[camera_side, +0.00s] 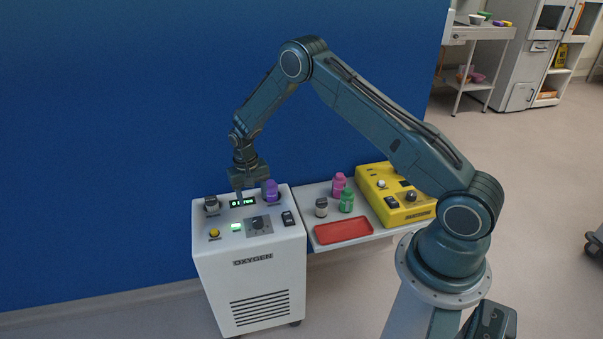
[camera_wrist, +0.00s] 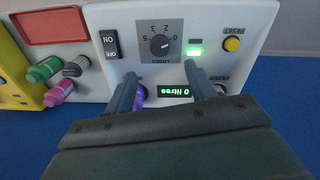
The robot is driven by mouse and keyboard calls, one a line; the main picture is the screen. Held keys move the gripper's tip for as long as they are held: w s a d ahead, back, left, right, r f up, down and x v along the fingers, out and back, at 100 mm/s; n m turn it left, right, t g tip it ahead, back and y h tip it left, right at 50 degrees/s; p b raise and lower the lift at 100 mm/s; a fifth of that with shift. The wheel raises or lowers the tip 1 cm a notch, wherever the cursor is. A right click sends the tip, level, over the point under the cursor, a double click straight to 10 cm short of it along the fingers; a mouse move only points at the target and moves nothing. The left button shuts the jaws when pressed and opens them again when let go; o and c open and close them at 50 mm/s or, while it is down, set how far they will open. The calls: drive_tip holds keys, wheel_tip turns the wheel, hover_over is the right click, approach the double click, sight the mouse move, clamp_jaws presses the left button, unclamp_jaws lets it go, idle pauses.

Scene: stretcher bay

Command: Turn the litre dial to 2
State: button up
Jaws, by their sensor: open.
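The litre dial (camera_side: 258,223) is a dark round knob on a grey plate on top of the white oxygen machine (camera_side: 217,265). In the wrist view the dial (camera_wrist: 159,44) has printed numbers around it; which one its pointer marks is too small to tell surely. The lit display (camera_wrist: 175,92) reads 0 litres. My gripper (camera_side: 251,190) is above the machine's back part, over the display, with nothing between its fingers. In the wrist view my gripper (camera_wrist: 161,74) has its fingers apart, with the dial beyond the fingertips, not touched.
An ON/OFF switch (camera_wrist: 110,44), a green light (camera_wrist: 194,52) and a yellow reset button (camera_wrist: 232,44) flank the dial. A purple-topped fitting (camera_side: 271,190) and a grey one (camera_side: 211,204) stand at the back. A shelf beside holds bottles, a red tray (camera_side: 343,230) and a yellow device (camera_side: 392,192).

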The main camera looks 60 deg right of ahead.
sight(257, 220)
wheel_tip(257, 220, down, 10)
drive_tip(key=shift+s+d, duration=0.1)
drive_tip(key=shift+d, duration=0.05)
idle(0.4)
drive_tip(key=c, duration=1)
